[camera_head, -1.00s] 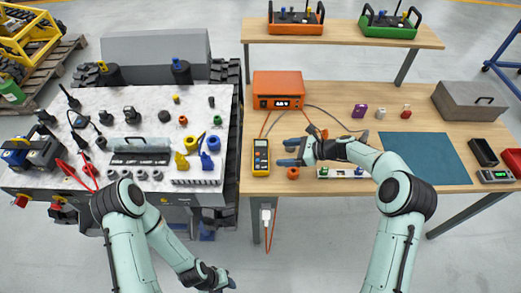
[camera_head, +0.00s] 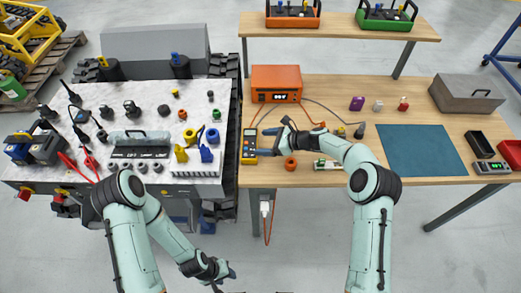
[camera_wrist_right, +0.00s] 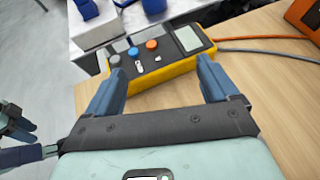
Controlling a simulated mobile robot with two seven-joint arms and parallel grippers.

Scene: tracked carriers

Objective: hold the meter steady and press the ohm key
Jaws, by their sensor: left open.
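The yellow meter (camera_head: 247,155) with a dark face lies on the wooden bench near its left edge. In the right wrist view the meter (camera_wrist_right: 165,71) shows a grey display and grey, blue and orange round keys. I cannot read which key is ohm. My right gripper (camera_head: 268,143) is beside the meter's right side. In its wrist view my right gripper (camera_wrist_right: 160,78) is open, with one blue finger near each end of the meter's near side; I cannot tell whether they touch. My left gripper (camera_head: 224,274) is open and empty, low in front of the benches.
An orange bench unit (camera_head: 277,84) with a lit display stands behind the meter, with cables running beside it. An orange ring (camera_head: 290,163) lies right of the meter. The blue mat (camera_head: 420,150) is clear. The marble-topped bench (camera_head: 95,98) at left is crowded.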

